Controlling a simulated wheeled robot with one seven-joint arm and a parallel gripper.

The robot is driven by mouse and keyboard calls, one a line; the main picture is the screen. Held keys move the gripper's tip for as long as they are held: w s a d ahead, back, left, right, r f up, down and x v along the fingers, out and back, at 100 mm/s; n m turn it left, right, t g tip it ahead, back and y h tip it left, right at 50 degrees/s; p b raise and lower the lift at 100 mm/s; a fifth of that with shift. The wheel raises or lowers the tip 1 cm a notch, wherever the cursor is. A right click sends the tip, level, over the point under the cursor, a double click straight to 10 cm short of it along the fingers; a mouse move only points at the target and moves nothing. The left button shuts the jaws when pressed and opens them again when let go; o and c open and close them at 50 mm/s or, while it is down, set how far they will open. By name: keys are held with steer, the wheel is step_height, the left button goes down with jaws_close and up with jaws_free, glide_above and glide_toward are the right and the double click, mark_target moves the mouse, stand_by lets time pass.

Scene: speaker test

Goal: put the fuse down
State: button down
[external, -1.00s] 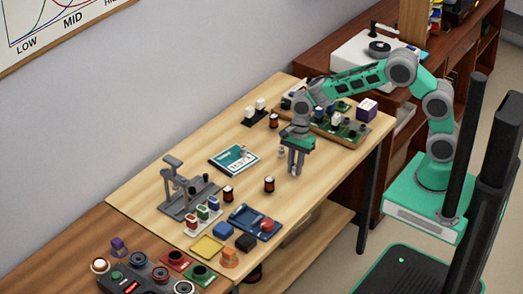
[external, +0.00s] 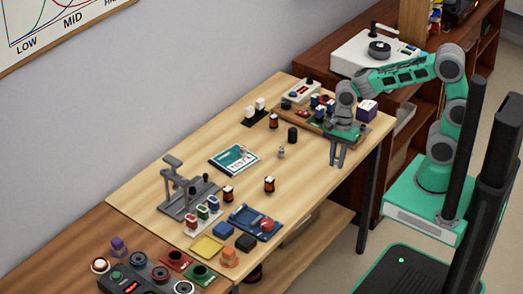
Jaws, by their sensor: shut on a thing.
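My gripper (external: 337,160) points down near the right front edge of the light wooden table (external: 150,195), in front of the wooden tray with boards. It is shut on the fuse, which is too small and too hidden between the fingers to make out. I cannot tell how far the fingertips are above the tabletop. A small grey upright piece (external: 281,152) stands on the table to the left of my gripper. A black cylinder (external: 292,134) stands behind that piece.
The wooden tray (external: 290,119) holds several parts. A teal-and-white booklet (external: 234,159), copper coils (external: 269,184) and a grey stand (external: 188,194) are left. Tabletop between my gripper and the coils is bare.

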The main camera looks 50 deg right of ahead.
steer(key=w+a, duration=0.1)
steer(key=w, duration=0.1)
steer(key=w+f, duration=0.1)
steer(key=w, duration=0.1)
steer(key=w+a, duration=0.1)
steer(key=w, duration=0.1)
steer(key=shift+w+a+f, duration=0.1)
steer(key=shift+a+f, duration=0.2)
steer(key=shift+f, duration=0.1)
steer(key=w+a+r+m+t, duration=0.1)
steer(key=w+a+r+m, duration=0.2)
steer(key=w, duration=0.5)
steer(key=w+a+r+m, duration=0.1)
steer(key=w+r+m, duration=0.35)
steer(key=w, duration=0.25)
steer(key=m+p, duration=0.3)
steer(key=p, duration=0.2)
glide_above(235, 162)
steer(key=s, duration=0.1)
steer(key=shift+h, duration=0.3)
steer(key=f, duration=0.8)
steer(key=shift+d+f, duration=0.1)
steer(key=shift+d, duration=0.25)
steer(key=shift+w+a+f, duration=0.15)
steer(key=shift+w+f, duration=0.25)
steer(key=shift+f, duration=0.2)
steer(key=shift+f+p, duration=0.35)
steer(key=shift+f, duration=1.4)
steer(key=c, duration=1.3)
jaws_free()
